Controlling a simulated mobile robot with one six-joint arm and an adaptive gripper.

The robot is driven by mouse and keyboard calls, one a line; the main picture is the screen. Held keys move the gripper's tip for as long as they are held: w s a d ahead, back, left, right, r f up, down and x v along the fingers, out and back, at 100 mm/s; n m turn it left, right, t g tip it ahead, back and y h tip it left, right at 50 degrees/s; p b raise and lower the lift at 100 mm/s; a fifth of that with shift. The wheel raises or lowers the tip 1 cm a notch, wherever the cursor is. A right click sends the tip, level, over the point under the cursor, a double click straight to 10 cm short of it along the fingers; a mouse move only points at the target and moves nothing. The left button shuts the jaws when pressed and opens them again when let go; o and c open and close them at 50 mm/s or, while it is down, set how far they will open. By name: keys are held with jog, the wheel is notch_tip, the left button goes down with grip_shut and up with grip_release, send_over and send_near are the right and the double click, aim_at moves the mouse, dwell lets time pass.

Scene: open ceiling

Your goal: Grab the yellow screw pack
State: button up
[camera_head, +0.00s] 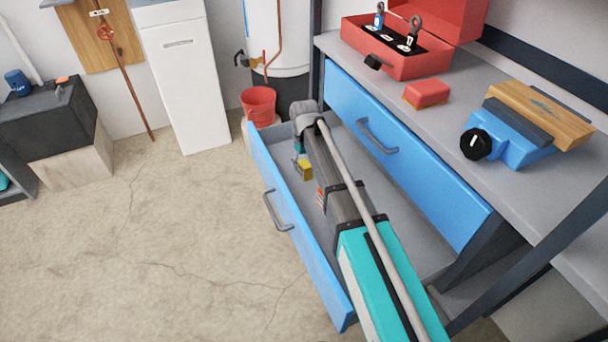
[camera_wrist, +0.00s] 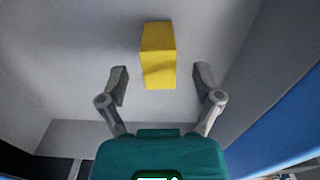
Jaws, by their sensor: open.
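The yellow screw pack (camera_head: 305,170) lies in the open blue drawer (camera_head: 290,225), near the drawer's far end in the head view. In the wrist view the yellow pack (camera_wrist: 158,55) is a yellow block at the top centre, on the grey drawer floor. My gripper (camera_wrist: 161,80) is open, its two fingers apart to the left and right of the pack's lower end. The pack's upper part reaches beyond the fingertips. I see no finger touching it. In the head view my arm hides much of the drawer and most of the gripper.
Small red items (camera_head: 320,197) lie in the drawer beside my arm. A second blue drawer (camera_head: 410,155) is shut under the grey worktop (camera_head: 455,115). A red toolbox (camera_head: 400,58) and a vise (camera_head: 510,135) stand on it. A red bucket (camera_head: 259,104) is beyond the drawer.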

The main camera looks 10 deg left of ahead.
jog(key=shift+f+b, duration=0.65)
jog(key=shift+f, duration=0.25)
grip_shut()
